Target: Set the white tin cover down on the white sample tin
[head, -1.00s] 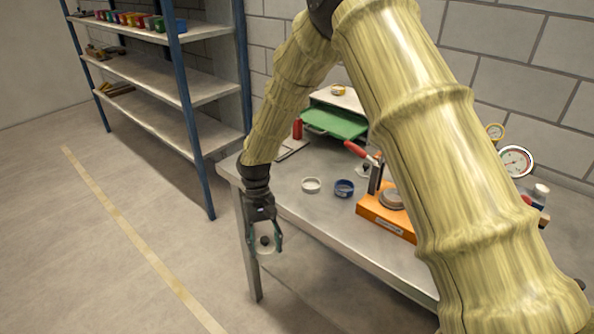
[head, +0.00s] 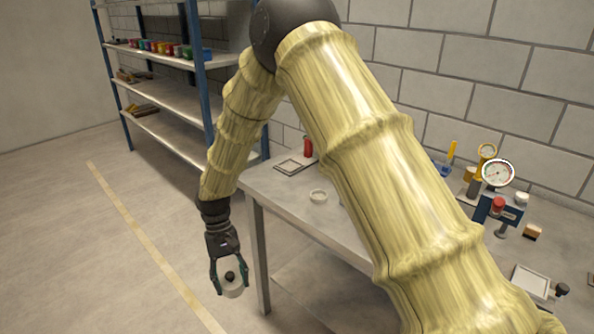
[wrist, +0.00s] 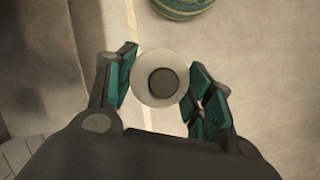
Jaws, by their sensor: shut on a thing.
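The white tin cover (head: 234,292) is a pale disc with a dark knob. My gripper (head: 230,280) is shut on it and holds it in the air over the floor, left of the bench's front edge. In the wrist view the cover (wrist: 145,92) sits between the green-padded fingers, its dark knob facing the camera. The white sample tin (head: 318,196) stands open and upright on the bench top, to the right of and above my gripper in the head view. The cover and the tin are well apart.
The steel bench (head: 285,204) has a flat square tray (head: 290,166) and a red cylinder (head: 308,147) behind the tin. My arm hides the middle of the bench. A gauge (head: 497,174) and small items stand at the right. Blue-posted shelves (head: 200,90) stand behind left.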

